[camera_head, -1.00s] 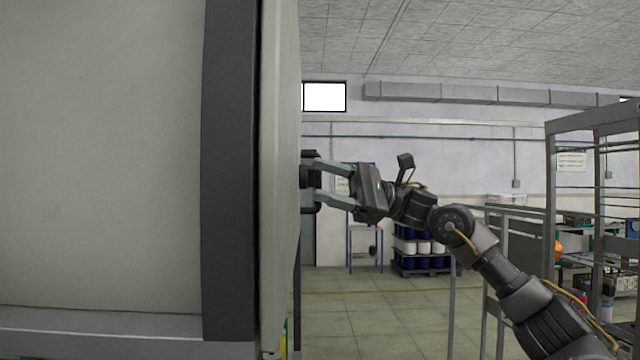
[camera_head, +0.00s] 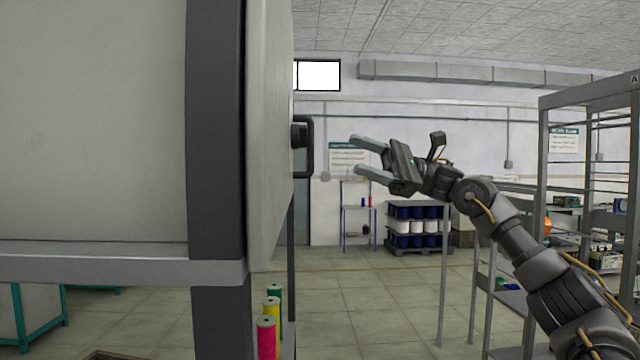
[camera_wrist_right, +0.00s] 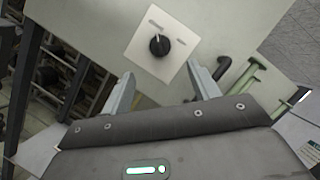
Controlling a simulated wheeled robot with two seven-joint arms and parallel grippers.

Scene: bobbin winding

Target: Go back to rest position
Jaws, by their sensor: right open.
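My right gripper (camera_head: 356,157) is open and empty in the head view. It stands to the right of the black handle (camera_head: 309,146) on the side of the large grey cabinet (camera_head: 100,120), with a clear gap between them. In the right wrist view its two fingers (camera_wrist_right: 160,85) are apart with nothing between them. Beyond them a black knob (camera_wrist_right: 159,45) sits on a pale square plate on a grey panel. My left gripper does not show.
Several coloured thread spools (camera_head: 267,335) stand at the cabinet's lower right edge. A metal shelf rack (camera_head: 543,180) stands at the right, close to my right arm. A pallet of blue and white spools (camera_head: 417,228) is at the back. The floor between (camera_head: 370,305) is clear.

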